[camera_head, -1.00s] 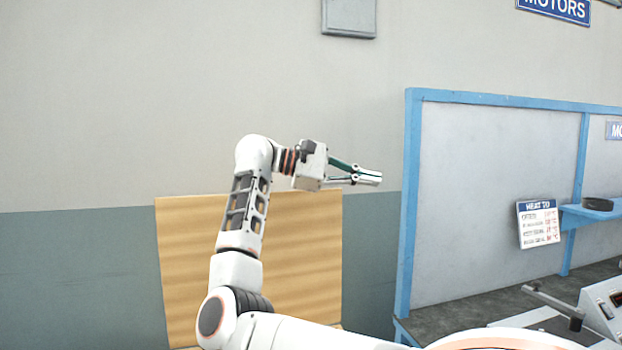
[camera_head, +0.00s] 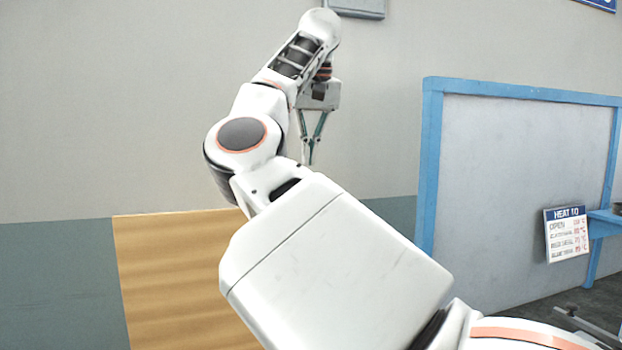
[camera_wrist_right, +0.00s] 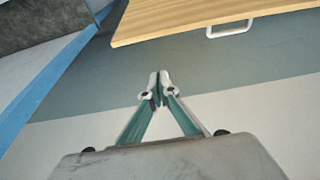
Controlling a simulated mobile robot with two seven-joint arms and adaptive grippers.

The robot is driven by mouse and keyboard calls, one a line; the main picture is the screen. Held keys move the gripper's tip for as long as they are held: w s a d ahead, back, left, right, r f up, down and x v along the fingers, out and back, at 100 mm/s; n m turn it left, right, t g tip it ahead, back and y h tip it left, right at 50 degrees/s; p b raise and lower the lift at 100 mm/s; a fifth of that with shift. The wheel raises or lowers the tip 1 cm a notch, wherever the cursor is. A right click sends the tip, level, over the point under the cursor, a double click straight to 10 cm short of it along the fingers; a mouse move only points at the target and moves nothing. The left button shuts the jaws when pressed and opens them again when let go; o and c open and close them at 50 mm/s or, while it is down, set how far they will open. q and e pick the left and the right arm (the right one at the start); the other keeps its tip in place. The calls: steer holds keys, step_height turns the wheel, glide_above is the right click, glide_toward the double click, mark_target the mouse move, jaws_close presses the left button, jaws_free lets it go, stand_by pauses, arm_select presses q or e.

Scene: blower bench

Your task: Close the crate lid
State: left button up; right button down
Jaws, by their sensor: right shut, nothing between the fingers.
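A flat wooden panel, seemingly the crate lid (camera_head: 175,285), stands upright in front of the wall at the lower left of the head view. My arm hides its right side. In the right wrist view the wooden panel (camera_wrist_right: 195,16) is at the top, with a white handle (camera_wrist_right: 230,30) at its edge. My right gripper (camera_head: 309,160) is shut and empty, pointing down, above and to the right of the panel's visible part. Its fingertips meet in the right wrist view (camera_wrist_right: 159,76), apart from the panel and handle. The crate body does not show. My left gripper is out of view.
A blue-framed grey partition (camera_head: 520,190) stands to the right, with a blue shelf (camera_head: 605,222). A sign headed HEAT (camera_head: 567,234) is beside the shelf. A grey box (camera_head: 357,8) is on the wall above. The wall area left of my arm is clear.

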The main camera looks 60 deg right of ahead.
step_height(320, 180, down, 9)
steer(key=s+b, duration=0.1)
steer(key=shift+a, duration=0.4)
steer(key=shift+s, duration=0.1)
stand_by(0.4)
